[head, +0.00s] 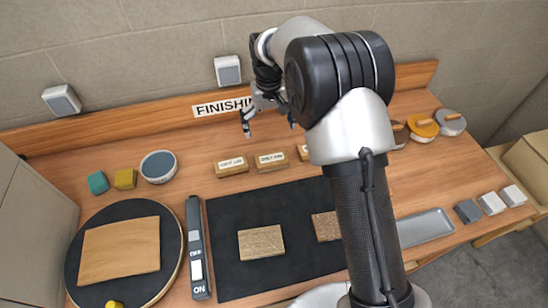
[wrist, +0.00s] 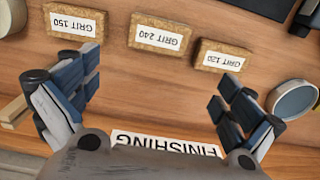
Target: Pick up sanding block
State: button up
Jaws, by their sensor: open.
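Three cork-like sanding blocks with white labels stand in a row on the wooden bench. The GRIT 120 block (head: 231,167) is at the left in the head view and at the right in the wrist view (wrist: 222,57). The GRIT 240 block (head: 271,162) is in the middle; it also shows in the wrist view (wrist: 160,36). The GRIT 150 block (head: 303,153) is partly hidden by my arm but clear in the wrist view (wrist: 74,22). My gripper (head: 268,122) is open and empty, above the bench behind the row, with its fingers (wrist: 156,93) spread wide.
A round bowl (head: 158,167) and small green (head: 97,183) and yellow (head: 125,179) blocks are at the left. A black mat (head: 225,262) with two boards lies in front. A turntable (head: 85,283) carries a wooden sheet. A metal tray (head: 425,227) is right. The wall (head: 130,50) is behind.

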jog(key=b, duration=0.2)
send_over(272, 158)
jog(key=f, duration=0.9)
jog(key=shift+w+a+f, duration=0.25)
jog(key=shift+w+f, duration=0.05)
jog(key=shift+f, duration=0.05)
jog(key=f, duration=0.1)
jog(key=f+b, duration=0.1)
jog(key=f, duration=0.3)
jog(key=shift+s+d+f, duration=0.1)
jog(key=shift+s+d, duration=0.1)
jog(key=shift+s, duration=0.05)
jog(key=c, duration=0.8)
jog(key=shift+r, duration=0.2)
notch_tip(272, 158, up, 20)
jog(key=p, duration=0.4)
jog(key=shift+f, duration=0.15)
